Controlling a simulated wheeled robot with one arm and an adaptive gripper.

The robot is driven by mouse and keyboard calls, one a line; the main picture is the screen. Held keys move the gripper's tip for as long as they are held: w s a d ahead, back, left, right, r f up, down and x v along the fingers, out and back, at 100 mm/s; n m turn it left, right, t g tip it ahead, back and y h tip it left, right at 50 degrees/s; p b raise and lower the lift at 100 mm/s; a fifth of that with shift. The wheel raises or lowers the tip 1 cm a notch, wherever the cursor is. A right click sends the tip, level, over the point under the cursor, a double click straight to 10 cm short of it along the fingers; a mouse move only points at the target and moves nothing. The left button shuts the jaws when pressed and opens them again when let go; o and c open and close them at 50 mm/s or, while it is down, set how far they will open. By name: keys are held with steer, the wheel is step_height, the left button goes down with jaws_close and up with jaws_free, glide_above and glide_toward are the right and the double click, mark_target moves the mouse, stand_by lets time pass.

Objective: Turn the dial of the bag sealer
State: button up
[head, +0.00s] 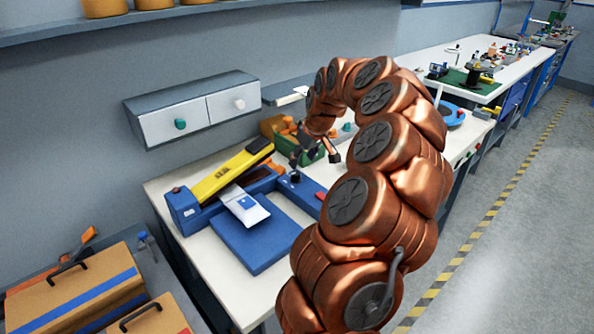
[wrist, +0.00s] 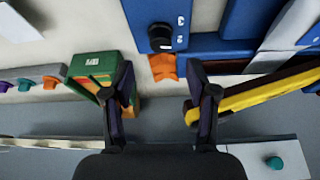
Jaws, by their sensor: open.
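The bag sealer has a blue base (head: 184,211) and a long yellow arm (head: 230,173), tilted up. Its black dial (head: 295,177) is on the right end of the base. In the wrist view the dial (wrist: 160,38) is a round black knob on a blue face with white markings. My gripper (head: 314,157) is above the right end of the sealer, near the dial. In the wrist view my gripper (wrist: 159,70) is open and empty, its fingers apart on either side of the dial's line. The dial lies past the fingertips, and no contact shows.
A green bin (head: 270,128) with orange items stands behind my gripper. A small orange piece (wrist: 162,66) shows beside the dial in the wrist view. A two-drawer cabinet (head: 173,126) hangs on the wall.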

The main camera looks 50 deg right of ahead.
mark_target(297, 173)
steer(key=shift+p+x, duration=0.9)
steer(key=shift+x, duration=2.7)
steer(key=shift+a, duration=0.1)
steer(key=shift+c, duration=0.2)
jaws_close()
steer(key=shift+f+b, duration=0.1)
steer(key=shift+b, duration=0.3)
